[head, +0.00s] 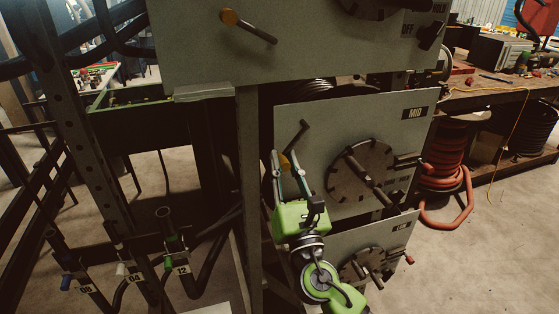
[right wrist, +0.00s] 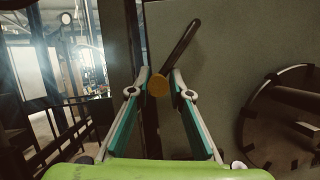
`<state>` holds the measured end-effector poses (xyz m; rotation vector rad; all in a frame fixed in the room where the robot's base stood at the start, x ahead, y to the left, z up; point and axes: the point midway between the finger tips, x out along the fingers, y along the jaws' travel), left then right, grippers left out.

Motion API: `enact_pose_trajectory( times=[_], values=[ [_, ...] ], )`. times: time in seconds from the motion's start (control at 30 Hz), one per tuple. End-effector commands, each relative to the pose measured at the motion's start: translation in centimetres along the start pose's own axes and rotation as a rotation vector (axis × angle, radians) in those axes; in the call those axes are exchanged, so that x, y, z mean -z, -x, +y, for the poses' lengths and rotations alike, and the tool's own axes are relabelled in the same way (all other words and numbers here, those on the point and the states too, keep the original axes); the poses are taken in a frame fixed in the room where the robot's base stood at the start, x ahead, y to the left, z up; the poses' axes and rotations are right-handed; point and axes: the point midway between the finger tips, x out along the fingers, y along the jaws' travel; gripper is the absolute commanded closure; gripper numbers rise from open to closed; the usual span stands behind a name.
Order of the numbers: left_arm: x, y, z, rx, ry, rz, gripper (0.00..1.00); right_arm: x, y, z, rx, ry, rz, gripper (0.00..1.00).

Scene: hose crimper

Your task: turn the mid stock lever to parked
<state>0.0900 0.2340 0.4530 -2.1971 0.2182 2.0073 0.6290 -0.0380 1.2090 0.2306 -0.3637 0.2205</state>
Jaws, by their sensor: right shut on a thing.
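The mid stock lever (head: 298,138) is a dark bar on the grey panel marked MID (head: 335,112). It slants from its upper-right end down left to an orange knob (head: 285,163). My right gripper (head: 284,166), on its green wrist, comes up from below and is shut on the lever at the knob. In the right wrist view the orange knob (right wrist: 158,85) sits between the fingertips (right wrist: 161,76), with the dark bar (right wrist: 182,42) rising to the upper right. My left gripper is out of view.
A round dial with a crossbar (head: 362,170) is right of the lever. The panel above has another orange-knobbed lever (head: 230,17); a lower panel (head: 345,240) has its own dial. A frame post (head: 247,190) stands close left. Coiled red hose (head: 445,165) lies at the right.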

Motion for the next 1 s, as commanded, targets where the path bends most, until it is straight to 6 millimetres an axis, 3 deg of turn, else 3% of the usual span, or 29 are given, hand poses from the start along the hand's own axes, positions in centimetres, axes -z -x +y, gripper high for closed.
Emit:
enact_pose_trajectory(
  times=[0.4, 0.9, 0.93, 0.97, 1.0],
  values=[
    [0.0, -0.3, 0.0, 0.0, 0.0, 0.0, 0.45, 0.2, 0.2, -1.1, -0.076, 0.171, -0.008, 1.0],
    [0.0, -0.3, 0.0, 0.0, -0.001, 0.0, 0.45, 0.4, 0.2, -1.3, -0.083, 0.188, -0.006, 1.0],
    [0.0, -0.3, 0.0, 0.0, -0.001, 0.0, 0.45, 0.4, 0.2, -1.3, -0.083, 0.188, -0.006, 0.76],
    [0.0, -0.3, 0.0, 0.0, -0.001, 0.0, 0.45, 0.4, 0.2, -1.3, -0.082, 0.187, -0.006, 0.68],
    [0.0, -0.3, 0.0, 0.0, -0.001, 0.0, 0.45, 0.4, 0.2, -1.3, -0.082, 0.186, -0.005, 0.68]
  ],
)
